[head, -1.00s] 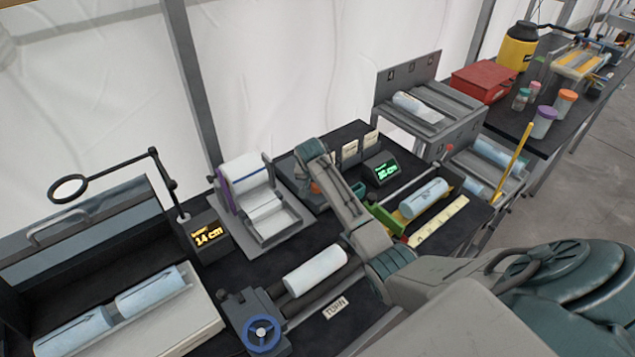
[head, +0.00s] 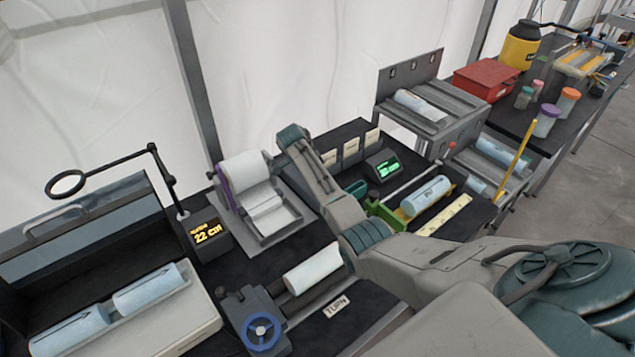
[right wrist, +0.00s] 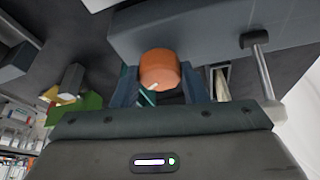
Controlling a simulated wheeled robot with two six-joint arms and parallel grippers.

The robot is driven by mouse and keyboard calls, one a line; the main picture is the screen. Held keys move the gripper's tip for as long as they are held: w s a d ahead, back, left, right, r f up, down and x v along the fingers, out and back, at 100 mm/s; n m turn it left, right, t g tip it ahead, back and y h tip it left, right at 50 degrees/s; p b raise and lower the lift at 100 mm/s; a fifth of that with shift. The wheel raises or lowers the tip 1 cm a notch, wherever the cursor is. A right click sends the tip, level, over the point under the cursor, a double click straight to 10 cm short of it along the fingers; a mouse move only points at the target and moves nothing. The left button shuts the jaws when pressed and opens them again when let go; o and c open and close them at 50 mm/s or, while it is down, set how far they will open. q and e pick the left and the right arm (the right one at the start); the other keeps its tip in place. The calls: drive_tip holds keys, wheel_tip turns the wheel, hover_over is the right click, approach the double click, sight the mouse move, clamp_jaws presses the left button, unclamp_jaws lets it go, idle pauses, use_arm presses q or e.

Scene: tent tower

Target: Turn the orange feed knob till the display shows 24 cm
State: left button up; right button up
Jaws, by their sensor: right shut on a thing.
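The orange feed knob (right wrist: 160,70) shows in the right wrist view, between the two fingers of my right gripper (right wrist: 161,88), which is shut on it. In the head view my right arm covers the knob, and its fingertips are hidden. The small black display (head: 208,236) with yellow digits stands left of the white roll feeder (head: 256,190) and reads 22 cm. My left gripper is not in view.
A second display (head: 383,166) with green digits, too small to read surely, stands beyond my right arm. A blue handwheel (head: 262,334) and a white roll (head: 313,269) are in front. A magnifier (head: 66,184) rises at the left.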

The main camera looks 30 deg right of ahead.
drive_tip(key=shift+w+m+g+b, duration=0.1)
drive_tip(key=shift+m+g+b, duration=0.3)
drive_tip(key=shift+m, duration=0.6)
drive_tip(key=o, duration=1)
drive_tip(key=shift+c, duration=0.2)
drive_tip(key=shift+r, duration=0.1)
